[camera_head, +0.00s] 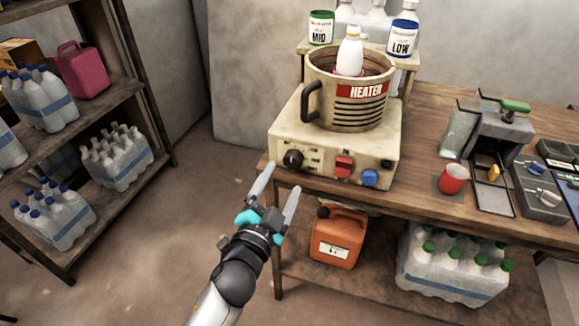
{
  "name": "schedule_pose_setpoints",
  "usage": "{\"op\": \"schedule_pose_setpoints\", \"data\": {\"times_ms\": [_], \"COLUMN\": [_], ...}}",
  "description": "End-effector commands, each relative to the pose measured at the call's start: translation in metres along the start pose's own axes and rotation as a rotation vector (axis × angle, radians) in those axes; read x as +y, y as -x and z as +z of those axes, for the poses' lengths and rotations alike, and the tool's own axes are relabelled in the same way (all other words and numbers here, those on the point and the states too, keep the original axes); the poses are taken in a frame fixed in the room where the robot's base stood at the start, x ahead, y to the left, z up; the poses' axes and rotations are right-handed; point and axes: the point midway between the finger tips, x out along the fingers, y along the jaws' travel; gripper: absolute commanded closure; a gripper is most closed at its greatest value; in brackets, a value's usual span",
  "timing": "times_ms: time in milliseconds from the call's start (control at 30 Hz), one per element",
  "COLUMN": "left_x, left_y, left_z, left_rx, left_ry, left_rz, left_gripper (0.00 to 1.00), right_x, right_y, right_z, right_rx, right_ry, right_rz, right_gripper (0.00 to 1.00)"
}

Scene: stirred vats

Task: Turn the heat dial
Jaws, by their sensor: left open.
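A cream heater base (340,140) stands on the wooden table at its left end. A black dial (293,158) is on the left of its front face, beside small dark markings too small to read. A red switch (343,166) and a blue knob (370,177) are further right on that face. A pot labelled HEATER (345,110) sits on the base with a white bottle (350,52) upright in it. My left gripper (278,182) is open and empty. My right gripper is not in view.
An orange canister (338,238) and a pack of green-capped bottles (455,265) are under the table. A red cup (453,178) and a grey device (500,130) stand right of the heater. A shelf (80,120) with bottles is at left.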

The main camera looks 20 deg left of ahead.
Motion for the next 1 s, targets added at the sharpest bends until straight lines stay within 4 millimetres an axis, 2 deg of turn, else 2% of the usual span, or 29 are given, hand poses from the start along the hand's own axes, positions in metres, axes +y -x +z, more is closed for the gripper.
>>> {"op": "schedule_pose_setpoints", "data": {"times_ms": [200,400,833,1000], "left_x": [0.0,0.0,0.0,0.0], "left_y": [-0.031,-0.048,-0.054,-0.054], "left_z": [0.0,0.0,0.0,0.0], "left_rx": [0.001,0.001,0.0,0.0], "left_ry": [-0.002,0.0,0.0,0.0], "left_rz": [-0.001,0.001,0.001,0.001], "left_gripper": [0.19,0.19,0.19,0.38], "right_x": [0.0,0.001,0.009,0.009], "right_y": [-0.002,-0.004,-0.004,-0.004], "right_z": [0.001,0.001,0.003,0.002], "right_rx": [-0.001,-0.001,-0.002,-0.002], "right_ry": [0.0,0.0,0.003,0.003], "right_rz": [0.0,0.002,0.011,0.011], "right_gripper": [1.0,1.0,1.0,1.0]}}
